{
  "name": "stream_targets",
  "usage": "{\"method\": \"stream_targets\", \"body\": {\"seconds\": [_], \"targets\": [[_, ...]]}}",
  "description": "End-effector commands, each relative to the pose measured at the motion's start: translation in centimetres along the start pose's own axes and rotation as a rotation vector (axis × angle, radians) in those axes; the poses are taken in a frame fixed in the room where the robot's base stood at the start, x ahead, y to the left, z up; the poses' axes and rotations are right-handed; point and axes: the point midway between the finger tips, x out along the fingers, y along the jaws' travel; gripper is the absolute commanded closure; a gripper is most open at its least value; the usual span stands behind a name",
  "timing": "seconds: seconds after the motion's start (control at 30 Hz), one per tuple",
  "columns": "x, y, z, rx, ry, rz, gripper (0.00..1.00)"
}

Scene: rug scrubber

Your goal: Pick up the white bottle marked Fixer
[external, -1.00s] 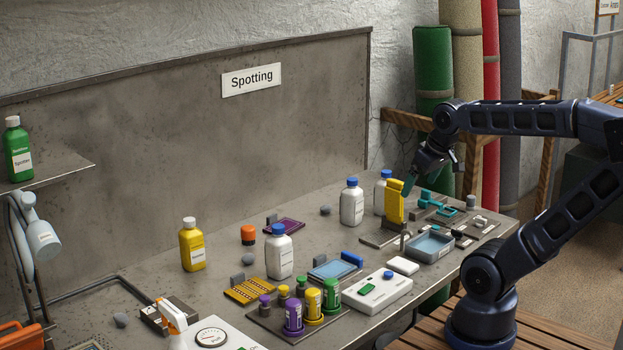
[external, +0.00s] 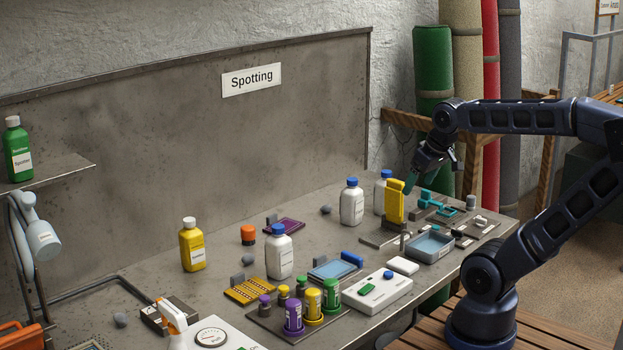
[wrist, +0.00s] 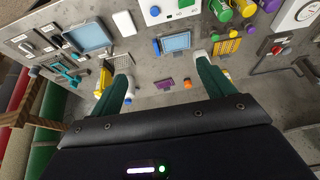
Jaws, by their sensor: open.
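In the external view, three white bottles with blue caps stand upright: one near the bench's middle (external: 279,256), one farther back (external: 351,206), and one partly behind a yellow upright piece (external: 382,198). Their labels are too small to read, so I cannot tell which is marked Fixer. My gripper (external: 411,182) is open and empty above the bench's right part, near the yellow piece and the rear bottle. In the wrist view, the green fingers of my gripper (wrist: 162,66) are spread wide. White bottle parts show beside the left finger (wrist: 123,62) and right finger (wrist: 200,54), mostly hidden.
Colored small jars (external: 312,305) stand in front. The back panel (external: 190,145) rises behind. Teal clamps (external: 430,198) lie right of my gripper.

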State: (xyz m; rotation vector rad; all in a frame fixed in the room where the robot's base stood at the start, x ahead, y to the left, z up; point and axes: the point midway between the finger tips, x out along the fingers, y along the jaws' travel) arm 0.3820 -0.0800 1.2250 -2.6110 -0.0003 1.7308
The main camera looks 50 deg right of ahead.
Motion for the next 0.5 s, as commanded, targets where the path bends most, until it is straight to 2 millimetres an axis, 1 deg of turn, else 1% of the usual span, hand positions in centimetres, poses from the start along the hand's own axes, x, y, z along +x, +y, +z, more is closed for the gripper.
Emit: {"method": "stream_targets", "body": {"seconds": [0.17,0.23,0.37,0.5], "targets": [[1.0,0.8,-2.7,0.063,-0.018,-0.041,0.19],[1.7,1.4,-4.2,0.102,-0.027,-0.060,0.19],[3.3,2.5,-7.1,0.181,-0.045,-0.086,0.19],[5.4,3.8,-10.1,0.268,-0.065,-0.100,0.19]]}}
